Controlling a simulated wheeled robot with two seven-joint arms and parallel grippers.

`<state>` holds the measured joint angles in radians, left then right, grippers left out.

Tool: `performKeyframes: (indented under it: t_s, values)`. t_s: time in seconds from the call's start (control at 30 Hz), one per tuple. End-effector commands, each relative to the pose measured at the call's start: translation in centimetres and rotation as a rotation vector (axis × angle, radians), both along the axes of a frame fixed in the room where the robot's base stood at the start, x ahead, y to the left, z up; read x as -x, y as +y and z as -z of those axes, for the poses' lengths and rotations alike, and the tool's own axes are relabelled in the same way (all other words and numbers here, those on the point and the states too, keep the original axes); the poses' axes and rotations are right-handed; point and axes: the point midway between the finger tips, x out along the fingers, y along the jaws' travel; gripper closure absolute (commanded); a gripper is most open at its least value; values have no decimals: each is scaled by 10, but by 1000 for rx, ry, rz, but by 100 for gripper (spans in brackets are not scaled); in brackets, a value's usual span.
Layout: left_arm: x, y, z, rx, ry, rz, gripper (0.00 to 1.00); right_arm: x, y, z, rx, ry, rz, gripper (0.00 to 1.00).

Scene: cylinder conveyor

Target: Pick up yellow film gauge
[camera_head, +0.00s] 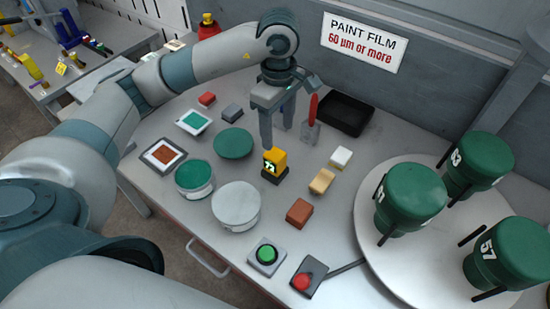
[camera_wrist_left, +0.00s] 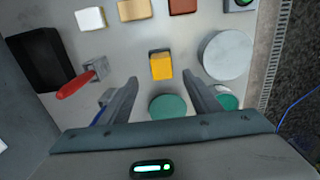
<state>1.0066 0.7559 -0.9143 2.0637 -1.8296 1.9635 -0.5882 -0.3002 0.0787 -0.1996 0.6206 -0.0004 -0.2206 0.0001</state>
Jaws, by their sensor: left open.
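The yellow film gauge (camera_head: 274,161) stands on the grey table near the middle in the head view. It has a dark base and a small display that reads like a 7 or 77. In the left wrist view the gauge (camera_wrist_left: 161,66) lies ahead of the fingers, roughly centred between them. My left gripper (camera_head: 277,143) is open and empty, pointing down behind the gauge in the head view. It also shows in the left wrist view (camera_wrist_left: 160,88), with its two fingers apart. My right gripper does not show.
A green disc (camera_head: 233,143) and white round can (camera_head: 236,204) stand left of the gauge. Tan (camera_head: 321,181) and brown (camera_head: 299,213) blocks are right. A turntable (camera_head: 375,240) carries green cylinders (camera_head: 411,194).

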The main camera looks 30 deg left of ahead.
Motion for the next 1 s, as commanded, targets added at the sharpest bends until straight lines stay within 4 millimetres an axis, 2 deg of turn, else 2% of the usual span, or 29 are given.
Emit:
performKeyframes:
  t_s: [0.1, 0.33, 0.77, 1.0]
  values:
    - [1, 1, 18, -1, 6, -1, 43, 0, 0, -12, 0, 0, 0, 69]
    - [1, 0, 45, 1, 3, 0, 43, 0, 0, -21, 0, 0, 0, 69]
    - [0, 0, 51, 0, 0, 1, 43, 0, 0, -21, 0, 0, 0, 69]
    - [2, 3, 61, -1, 4, -1, 43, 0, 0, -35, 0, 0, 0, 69]
